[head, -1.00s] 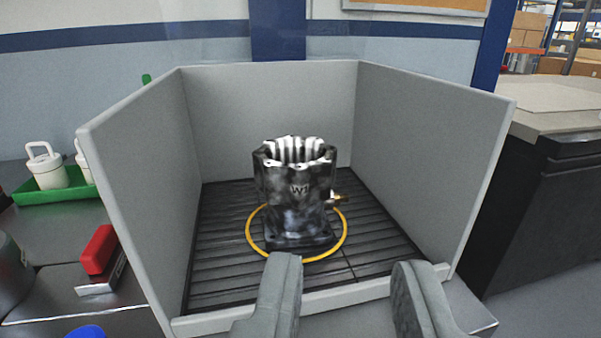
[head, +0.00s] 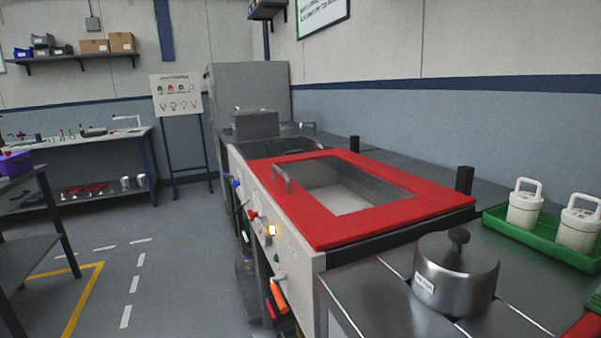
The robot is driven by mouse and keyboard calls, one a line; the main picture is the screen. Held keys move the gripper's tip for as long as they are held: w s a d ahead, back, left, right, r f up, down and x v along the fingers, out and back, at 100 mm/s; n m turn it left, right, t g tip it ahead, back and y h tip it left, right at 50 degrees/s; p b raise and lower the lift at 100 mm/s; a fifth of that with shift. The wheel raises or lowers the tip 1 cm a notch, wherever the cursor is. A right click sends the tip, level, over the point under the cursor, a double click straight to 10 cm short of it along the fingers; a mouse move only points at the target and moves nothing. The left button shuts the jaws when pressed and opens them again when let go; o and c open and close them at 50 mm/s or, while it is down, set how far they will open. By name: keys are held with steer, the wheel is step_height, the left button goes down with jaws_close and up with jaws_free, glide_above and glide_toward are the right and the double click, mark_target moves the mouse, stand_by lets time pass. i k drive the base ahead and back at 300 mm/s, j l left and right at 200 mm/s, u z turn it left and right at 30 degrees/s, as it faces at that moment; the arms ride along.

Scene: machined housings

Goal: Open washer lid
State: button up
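The washer (head: 308,265) is a pale grey cabinet built into the bench run in the middle of the head view. Its red lid (head: 330,230) lies flat over the top, shut. The lid has a rectangular window (head: 350,190) in its middle, through which a pale interior shows.
A lidded steel pot (head: 456,275) stands on the bench right of the washer. A green tray (head: 550,240) holds white canisters (head: 525,207). A lit button (head: 272,230) and orange-handled tool (head: 278,296) are on the washer's front side. Floor is open at left, with a workbench (head: 75,155) beyond.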

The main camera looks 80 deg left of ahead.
mark_target(322, 229)
steer(key=u, duration=1.9)
steer(key=i+j+z, duration=0.35)
steer(key=i+j, duration=0.05)
steer(key=i, duration=0.05)
